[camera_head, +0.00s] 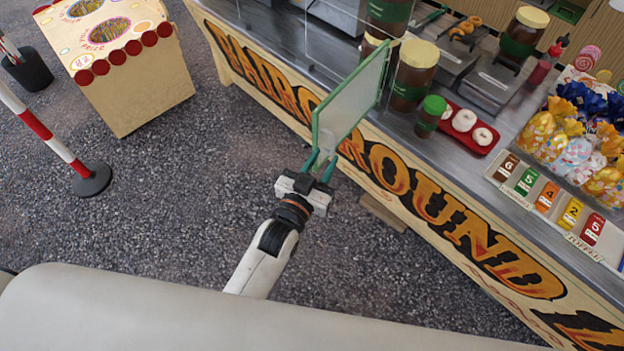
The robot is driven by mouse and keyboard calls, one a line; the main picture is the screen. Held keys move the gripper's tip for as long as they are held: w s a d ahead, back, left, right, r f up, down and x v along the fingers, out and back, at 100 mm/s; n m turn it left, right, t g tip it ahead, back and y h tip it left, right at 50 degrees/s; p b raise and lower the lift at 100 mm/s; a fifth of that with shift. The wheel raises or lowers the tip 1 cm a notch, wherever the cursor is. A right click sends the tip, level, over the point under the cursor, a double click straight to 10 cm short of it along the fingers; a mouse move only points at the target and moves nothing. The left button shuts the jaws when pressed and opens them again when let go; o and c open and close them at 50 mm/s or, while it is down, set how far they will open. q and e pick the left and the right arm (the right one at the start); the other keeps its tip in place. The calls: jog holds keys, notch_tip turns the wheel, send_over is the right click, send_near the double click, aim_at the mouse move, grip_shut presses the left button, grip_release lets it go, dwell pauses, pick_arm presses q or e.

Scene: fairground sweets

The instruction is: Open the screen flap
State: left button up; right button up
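The screen flap (352,100) is a clear glass panel with green edges. It stands out from the front of the stall counter at an angle, swung away from the counter line. My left gripper (321,163) is at the near lower corner of the flap, its two teal fingers apart and pointing up at it. A small pale fitting shows on the glass just beyond the fingertips. I cannot tell whether the fingers touch the glass. My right gripper is not in view.
The counter (455,140) holds jars, a red tray (468,129) of doughnuts, wrapped sweets (570,140) and price cards. A striped post (50,140) and a cream box stand (140,85) are at the left. The ground between is clear.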

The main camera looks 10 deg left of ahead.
pick_arm(q)
jog(key=b+v, duration=0.1)
jog(key=v, duration=0.4)
jog(key=shift+s+a+f, duration=0.1)
jog(key=shift+s, duration=0.25)
jog(key=s+a+f+g+y+b, duration=0.1)
jog(key=s+a+f+g, duration=0.2)
jog(key=f, duration=0.9)
jog(key=s+a+f+g+y, duration=0.1)
jog(key=s+f+g, duration=0.25)
jog(key=f, duration=0.75)
jog(key=s+a+f+g+y+b, duration=0.15)
jog(key=s+f, duration=0.25)
jog(key=f, duration=0.8)
jog(key=s+a+f+g, duration=0.4)
jog(key=s+f, duration=0.4)
jog(key=s, duration=0.4)
jog(key=s+a+f+g+y, duration=0.1)
jog(key=s+a+f+g, duration=0.3)
jog(key=s, duration=0.8)
notch_tip(320, 180, down, 4)
jog(key=a, duration=0.2)
jog(key=shift+s+a+n, duration=0.3)
jog(key=shift+s+n, duration=0.05)
jog(key=shift+n, duration=0.05)
